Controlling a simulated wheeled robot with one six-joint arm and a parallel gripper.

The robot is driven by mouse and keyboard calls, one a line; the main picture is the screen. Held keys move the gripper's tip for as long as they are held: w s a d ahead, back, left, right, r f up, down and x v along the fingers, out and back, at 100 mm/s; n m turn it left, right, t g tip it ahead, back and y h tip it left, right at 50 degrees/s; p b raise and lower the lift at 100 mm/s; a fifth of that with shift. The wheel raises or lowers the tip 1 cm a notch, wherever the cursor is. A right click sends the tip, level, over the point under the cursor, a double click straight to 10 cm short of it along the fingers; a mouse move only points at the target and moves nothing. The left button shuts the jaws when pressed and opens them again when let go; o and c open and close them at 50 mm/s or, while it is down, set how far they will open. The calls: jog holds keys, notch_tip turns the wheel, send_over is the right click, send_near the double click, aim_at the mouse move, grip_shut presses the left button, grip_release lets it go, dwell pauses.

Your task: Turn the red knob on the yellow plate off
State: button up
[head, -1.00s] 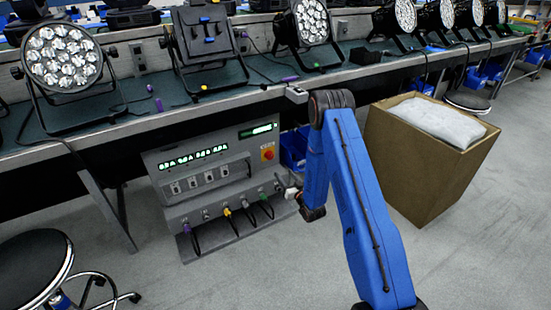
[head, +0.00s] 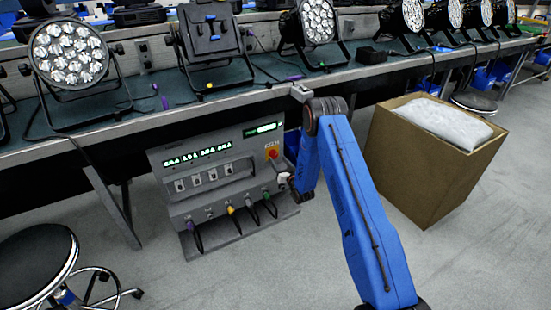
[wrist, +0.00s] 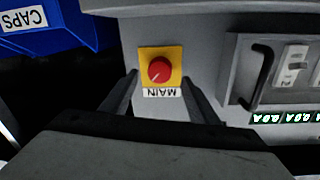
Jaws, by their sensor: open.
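The red knob (wrist: 160,70) sits on the yellow plate (wrist: 146,53), above a MAIN label that reads upside down in the wrist view. In the head view the knob (head: 272,154) is at the right of the grey control box (head: 165,165). My gripper (wrist: 160,88) is open and empty, with its two dark fingers apart on either side of the plate's lower part in the wrist view. The knob is in line with the gap between them. I cannot tell how far the fingertips are from the box. In the head view my gripper (head: 284,180) is small and partly hidden by my arm.
A blue bin (wrist: 50,32) labelled CAPS is beside the box. A cardboard carton (head: 440,180) stands to the right, and a black stool (head: 38,262) to the left. The bench (head: 110,135) above holds several stage lights. Grey floor is clear in front.

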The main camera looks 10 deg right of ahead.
aim_at(275, 156)
jog(key=shift+x, duration=2.4)
jog(key=shift+s, duration=0.1)
jog(key=c, duration=1)
